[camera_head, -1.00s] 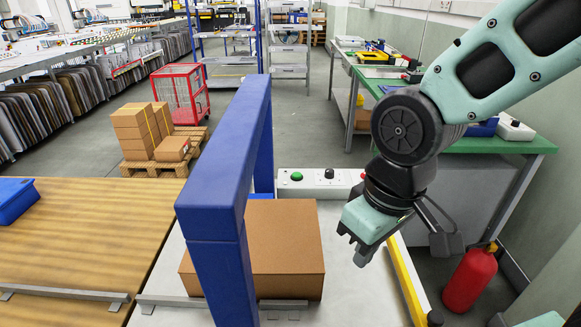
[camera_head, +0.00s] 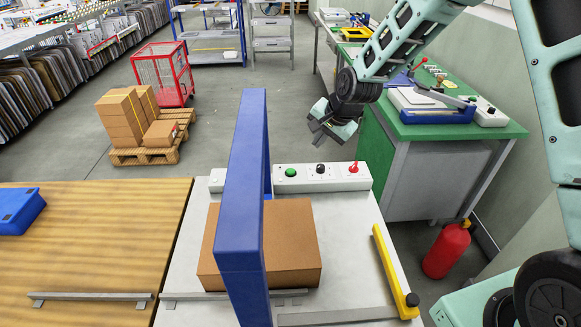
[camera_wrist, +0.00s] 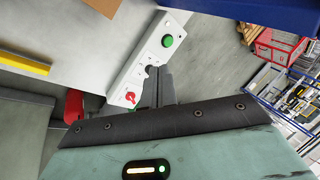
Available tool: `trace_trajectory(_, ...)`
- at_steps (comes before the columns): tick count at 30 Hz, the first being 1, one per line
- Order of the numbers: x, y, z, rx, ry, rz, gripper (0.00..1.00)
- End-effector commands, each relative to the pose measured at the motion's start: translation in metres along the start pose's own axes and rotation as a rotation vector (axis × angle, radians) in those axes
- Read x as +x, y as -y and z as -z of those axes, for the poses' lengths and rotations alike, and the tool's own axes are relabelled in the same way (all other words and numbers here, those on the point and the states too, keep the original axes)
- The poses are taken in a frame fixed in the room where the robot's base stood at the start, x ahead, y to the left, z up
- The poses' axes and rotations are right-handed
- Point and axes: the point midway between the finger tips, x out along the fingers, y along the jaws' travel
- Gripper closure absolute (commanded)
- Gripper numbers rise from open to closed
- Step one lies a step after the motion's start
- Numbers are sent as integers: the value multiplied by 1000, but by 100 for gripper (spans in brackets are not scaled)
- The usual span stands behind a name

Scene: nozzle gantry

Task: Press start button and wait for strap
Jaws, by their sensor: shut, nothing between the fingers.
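The green start button (camera_head: 291,173) sits on a white control box (camera_head: 330,178) at the back of the machine table. A black knob (camera_head: 320,169) and a red switch (camera_head: 353,168) are on the same box. The green button also shows in the wrist view (camera_wrist: 167,41). My gripper (camera_head: 318,133) is shut and empty, above and beyond the box, apart from the button. A brown carton (camera_head: 292,245) lies on the table under the blue strapping arch (camera_head: 240,200). I see no strap around the carton.
A yellow bar (camera_head: 390,262) lies along the table's right side. A green bench (camera_head: 440,128) stands to the right, and a red fire extinguisher (camera_head: 446,250) is on the floor. A wooden table (camera_head: 90,240) adjoins at left.

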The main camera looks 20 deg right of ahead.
Motion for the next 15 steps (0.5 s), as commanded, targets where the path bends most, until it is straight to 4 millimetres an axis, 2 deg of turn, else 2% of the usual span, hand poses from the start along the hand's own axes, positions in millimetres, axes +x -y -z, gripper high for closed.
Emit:
trace_trajectory(1, 20, 8, 5, 81, 9, 27, 100)
trace_trajectory(9, 104, 50, 31, 567, 63, 187, 100)
trace_trajectory(15, 144, 64, 50, 861, 104, 272, 100)
